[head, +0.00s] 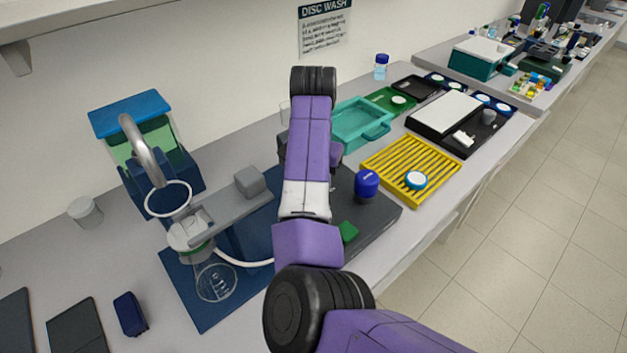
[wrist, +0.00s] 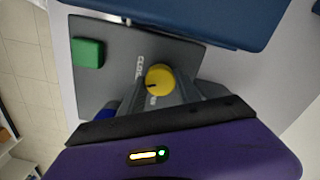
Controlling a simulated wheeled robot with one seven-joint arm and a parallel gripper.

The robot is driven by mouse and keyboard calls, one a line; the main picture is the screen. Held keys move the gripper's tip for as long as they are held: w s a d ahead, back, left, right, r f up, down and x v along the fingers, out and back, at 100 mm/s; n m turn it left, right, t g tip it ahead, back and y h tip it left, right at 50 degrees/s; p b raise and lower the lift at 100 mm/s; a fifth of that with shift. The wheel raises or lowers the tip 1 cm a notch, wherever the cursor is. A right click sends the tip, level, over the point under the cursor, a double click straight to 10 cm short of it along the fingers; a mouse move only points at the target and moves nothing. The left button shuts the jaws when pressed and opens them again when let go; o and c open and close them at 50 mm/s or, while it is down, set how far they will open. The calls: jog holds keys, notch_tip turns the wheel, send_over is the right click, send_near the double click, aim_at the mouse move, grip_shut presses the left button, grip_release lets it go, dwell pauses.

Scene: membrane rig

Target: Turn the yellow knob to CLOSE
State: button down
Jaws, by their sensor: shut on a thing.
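The yellow knob (wrist: 161,76) shows in the wrist view on a dark grey panel (wrist: 115,65). A black mark is on its lower left side. White lettering beginning "CLO" runs up and left of the knob; other letters beside its lower edge are partly hidden. My gripper (wrist: 160,90) has its grey fingers at the knob, one on each side, and is shut on it. In the head view my purple arm hides the knob and the fingertips.
A green block (head: 348,232) and a blue-capped item (head: 367,183) are close to my arm. Left stands a clamp rig with a glass beaker (head: 216,283) on a blue mat (head: 190,307). A yellow rack (head: 390,160) and a teal tray (head: 352,118) lie right.

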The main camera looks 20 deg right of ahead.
jog(key=m+p, duration=0.1)
jog(key=m, duration=0.4)
jog(key=shift+p, duration=0.3)
jog(key=shift+m, duration=0.3)
jog(key=c, duration=0.9)
grip_release()
jog(key=shift+o, duration=0.2)
jog(key=shift+r, duration=0.1)
notch_tip(320, 180, up, 8)
jog(key=shift+f+p, duration=0.2)
jog(key=shift+p, duration=0.4)
jog(key=shift+w, duration=0.1)
